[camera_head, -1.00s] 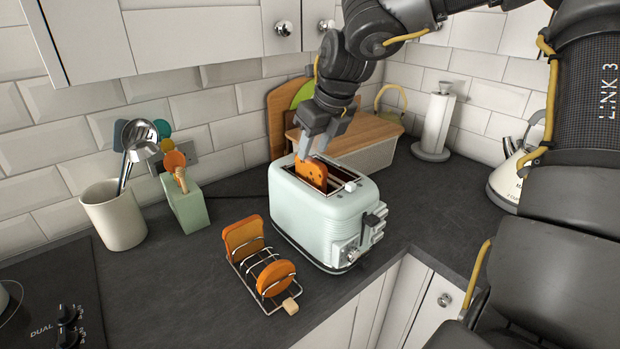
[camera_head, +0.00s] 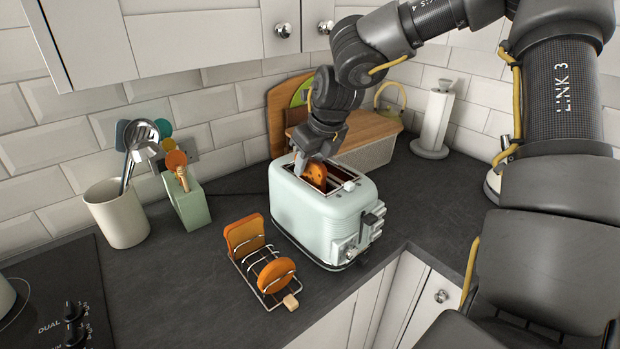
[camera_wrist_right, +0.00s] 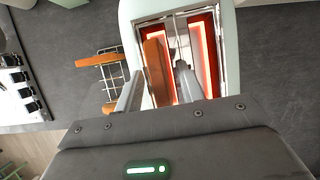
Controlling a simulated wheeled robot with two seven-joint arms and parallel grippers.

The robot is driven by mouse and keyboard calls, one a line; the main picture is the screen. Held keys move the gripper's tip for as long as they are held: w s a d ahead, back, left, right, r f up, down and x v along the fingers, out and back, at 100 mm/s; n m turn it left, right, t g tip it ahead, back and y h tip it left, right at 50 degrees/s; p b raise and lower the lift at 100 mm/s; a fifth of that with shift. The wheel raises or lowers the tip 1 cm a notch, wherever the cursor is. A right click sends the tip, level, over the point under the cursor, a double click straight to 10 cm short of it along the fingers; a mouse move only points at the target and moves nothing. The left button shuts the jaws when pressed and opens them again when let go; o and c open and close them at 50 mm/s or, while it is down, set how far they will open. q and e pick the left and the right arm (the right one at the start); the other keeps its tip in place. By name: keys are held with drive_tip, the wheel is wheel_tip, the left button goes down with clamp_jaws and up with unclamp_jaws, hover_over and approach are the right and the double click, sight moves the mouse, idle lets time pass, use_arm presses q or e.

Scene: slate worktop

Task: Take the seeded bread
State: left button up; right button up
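The seeded bread (camera_head: 316,176), an orange-brown slice with dark specks, stands in a slot of the pale mint toaster (camera_head: 322,216), its top showing above the slot. In the right wrist view the bread (camera_wrist_right: 157,68) is seen from above, in the left slot. My right gripper (camera_head: 305,168) points down over the toaster at the bread. In the right wrist view its two fingers (camera_wrist_right: 159,76) are apart, one on each side of the bread, with gaps showing. My left gripper is not in view.
A wire rack (camera_head: 264,268) with a square slice (camera_head: 244,236) and a round slice (camera_head: 276,275) stands left of the toaster. The slots glow red in the wrist view. A utensil crock (camera_head: 117,214), green block (camera_head: 186,205), wooden-lidded bin (camera_head: 372,154) and towel holder (camera_head: 434,122) stand behind.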

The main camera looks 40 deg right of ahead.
drive_tip(key=shift+f+b, duration=0.2)
drive_tip(key=shift+b, duration=0.25)
idle(0.5)
drive_tip(key=c, duration=0.8)
